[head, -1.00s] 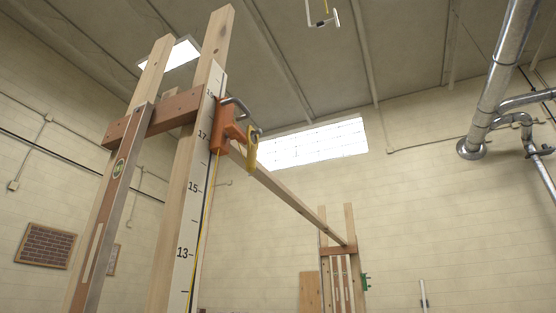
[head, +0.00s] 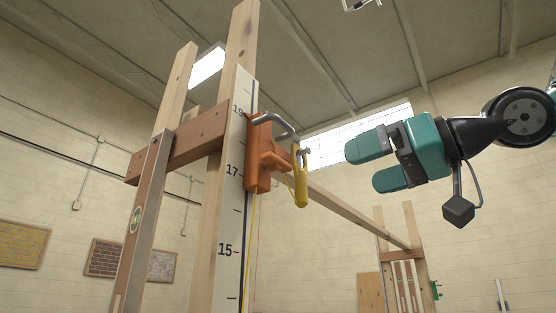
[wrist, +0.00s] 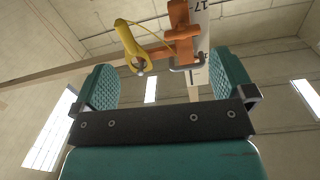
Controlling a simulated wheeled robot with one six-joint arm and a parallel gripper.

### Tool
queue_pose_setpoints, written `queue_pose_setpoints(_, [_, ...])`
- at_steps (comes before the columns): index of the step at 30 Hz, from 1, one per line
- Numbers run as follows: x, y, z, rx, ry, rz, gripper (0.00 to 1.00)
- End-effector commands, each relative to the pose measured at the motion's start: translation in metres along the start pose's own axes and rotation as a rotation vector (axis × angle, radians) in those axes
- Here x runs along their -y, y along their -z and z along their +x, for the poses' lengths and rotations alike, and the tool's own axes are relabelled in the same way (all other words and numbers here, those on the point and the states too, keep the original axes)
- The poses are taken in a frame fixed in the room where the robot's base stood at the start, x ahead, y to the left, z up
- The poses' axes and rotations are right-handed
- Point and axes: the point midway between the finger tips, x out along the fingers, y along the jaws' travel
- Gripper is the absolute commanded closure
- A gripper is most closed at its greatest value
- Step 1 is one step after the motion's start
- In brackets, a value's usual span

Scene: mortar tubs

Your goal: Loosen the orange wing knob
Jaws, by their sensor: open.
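The orange wing knob (head: 275,161) sticks out from an orange clamp block (head: 258,150) on the numbered wooden post. In the wrist view, the knob (wrist: 184,32) shows at top centre, beyond the fingers and partly merged with the block. A grey bent bar (head: 274,124) comes out of the block's top. A yellow piece (head: 300,182) hangs just right of the knob, with a cord. My teal gripper (head: 370,163) is open and empty, to the right of the knob and apart from it. In the wrist view, both fingers (wrist: 165,80) are spread wide.
A white scale (head: 234,200) marked 17 and 19 runs down the post (head: 205,230). A long wooden rail (head: 350,214) stretches back to a far wooden frame (head: 403,255). The yellow piece (wrist: 132,42) is close beside the knob. The air between gripper and clamp looks clear.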

Motion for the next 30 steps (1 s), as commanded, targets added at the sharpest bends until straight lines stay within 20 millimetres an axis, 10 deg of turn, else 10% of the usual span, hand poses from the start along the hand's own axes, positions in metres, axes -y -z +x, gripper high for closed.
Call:
queue_pose_setpoints(3, [0.016, 0.037, -0.013, -0.031, 0.024, -0.061, 0.0])
queue_pose_setpoints(11, [0.027, 0.046, -0.008, -0.043, 0.048, -0.087, 0.0])
queue_pose_setpoints(30, [0.033, 0.051, 0.099, -0.036, 0.049, -0.083, 0.0])
